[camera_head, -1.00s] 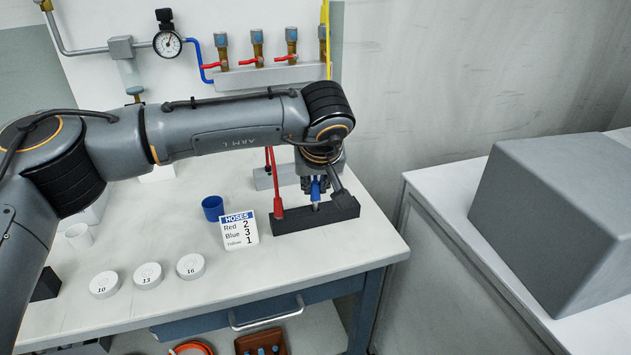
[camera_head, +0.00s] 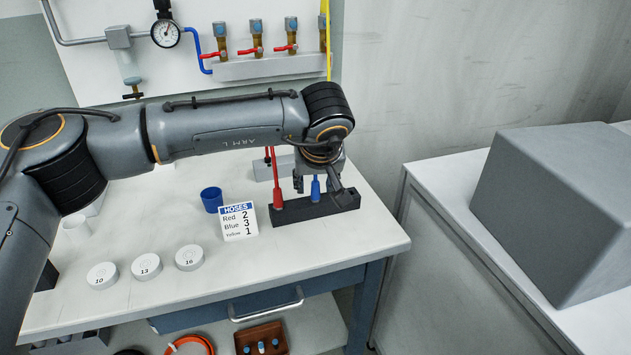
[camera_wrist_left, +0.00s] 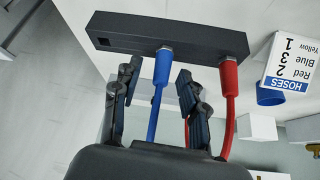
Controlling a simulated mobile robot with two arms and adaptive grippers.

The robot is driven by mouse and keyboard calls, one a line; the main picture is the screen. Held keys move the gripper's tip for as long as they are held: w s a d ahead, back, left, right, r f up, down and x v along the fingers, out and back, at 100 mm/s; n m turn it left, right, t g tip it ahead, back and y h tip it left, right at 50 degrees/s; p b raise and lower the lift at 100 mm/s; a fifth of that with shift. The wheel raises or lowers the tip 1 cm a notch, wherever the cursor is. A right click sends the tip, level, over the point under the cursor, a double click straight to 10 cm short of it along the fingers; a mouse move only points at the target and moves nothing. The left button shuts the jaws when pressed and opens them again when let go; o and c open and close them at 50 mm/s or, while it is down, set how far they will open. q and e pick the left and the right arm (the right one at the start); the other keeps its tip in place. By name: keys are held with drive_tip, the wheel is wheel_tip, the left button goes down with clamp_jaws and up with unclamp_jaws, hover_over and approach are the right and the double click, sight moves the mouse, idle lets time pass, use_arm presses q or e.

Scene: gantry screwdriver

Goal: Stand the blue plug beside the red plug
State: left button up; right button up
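The blue plug (camera_head: 315,189) stands upright in the black block (camera_head: 312,213) on the bench, beside the red plug (camera_head: 277,196). The left wrist view also shows the blue plug (camera_wrist_left: 162,68) and the red plug (camera_wrist_left: 229,76), both with their tips at the black block (camera_wrist_left: 135,32). My left gripper (camera_head: 314,184) is above the block around the blue plug. Its fingers (camera_wrist_left: 158,90) are spread, with a gap on each side of the blue plug. My right gripper is not in view.
A hose card (camera_head: 238,221) reading Red 2, Blue 3, Yellow 1 stands left of the block. Near it are a blue cup (camera_head: 211,200) and white numbered discs (camera_head: 146,266). A large grey box (camera_head: 550,210) sits on the right-hand cabinet.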

use_arm(q)
drive_tip(key=v, duration=1.2)
